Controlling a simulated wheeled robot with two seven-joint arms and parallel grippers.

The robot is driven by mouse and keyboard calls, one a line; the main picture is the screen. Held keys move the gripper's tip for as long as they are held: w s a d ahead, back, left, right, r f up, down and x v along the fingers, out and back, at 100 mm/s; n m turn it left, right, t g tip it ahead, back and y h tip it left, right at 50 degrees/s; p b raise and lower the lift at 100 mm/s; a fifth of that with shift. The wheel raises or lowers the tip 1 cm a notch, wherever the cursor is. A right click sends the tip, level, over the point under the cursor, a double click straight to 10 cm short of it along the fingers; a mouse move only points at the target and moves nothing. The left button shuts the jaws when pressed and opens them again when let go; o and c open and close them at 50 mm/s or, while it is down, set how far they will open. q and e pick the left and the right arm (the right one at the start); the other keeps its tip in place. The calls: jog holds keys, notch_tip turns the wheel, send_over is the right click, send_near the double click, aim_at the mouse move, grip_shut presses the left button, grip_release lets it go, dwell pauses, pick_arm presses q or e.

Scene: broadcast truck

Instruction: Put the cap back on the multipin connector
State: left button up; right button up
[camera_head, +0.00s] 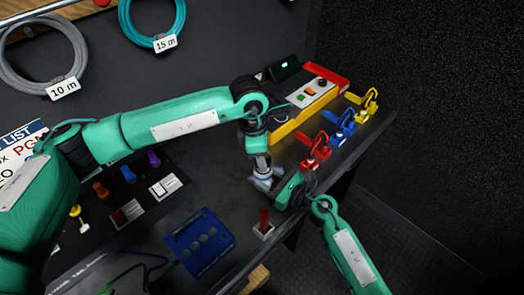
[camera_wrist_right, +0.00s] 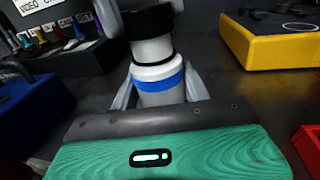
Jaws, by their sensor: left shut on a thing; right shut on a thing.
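The multipin connector (camera_wrist_right: 158,82) is a white cylinder with a blue band, roughly upright in the right wrist view. My right gripper (camera_head: 266,182) is shut on it, with a grey finger on each side near the blue band. A black ribbed ring (camera_wrist_right: 148,20) sits around its upper end; I cannot tell whether this is the cap or part of the connector. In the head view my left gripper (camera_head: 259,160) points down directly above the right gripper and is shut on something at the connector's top. The arms hide most of the cap and the contact there.
A yellow-edged tray (camera_head: 287,131) with a switch box lies behind the grippers. Red (camera_head: 316,150), blue (camera_head: 341,124) and yellow (camera_head: 368,104) clamps line the right edge. A blue holed block (camera_head: 203,243) and a red-handled switch (camera_head: 264,223) stand in front.

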pick_arm(q)
jog(key=shift+f, duration=0.7)
dwell(0.5)
jog(key=m, duration=0.4)
jog(key=shift+w+g, duration=0.1)
jog(key=shift+g, duration=0.2)
jog(key=m, duration=0.3)
jog(key=shift+y, duration=0.3)
jog(key=m, duration=0.5)
jog(key=shift+d+g, duration=0.1)
jog(key=shift+g, duration=0.3)
jog(key=m, duration=0.3)
jog(key=shift+y, duration=0.4)
jog(key=m, duration=0.5)
jog(key=shift+y, duration=0.3)
jog(key=m, duration=0.3)
jog(key=shift+d+y, duration=0.1)
jog(key=shift+y, duration=0.2)
jog(key=m, duration=0.3)
jog(key=shift+m, duration=0.4)
jog(key=m, duration=0.4)
jog(key=shift+t+y, duration=0.3)
jog(key=shift+y, duration=0.1)
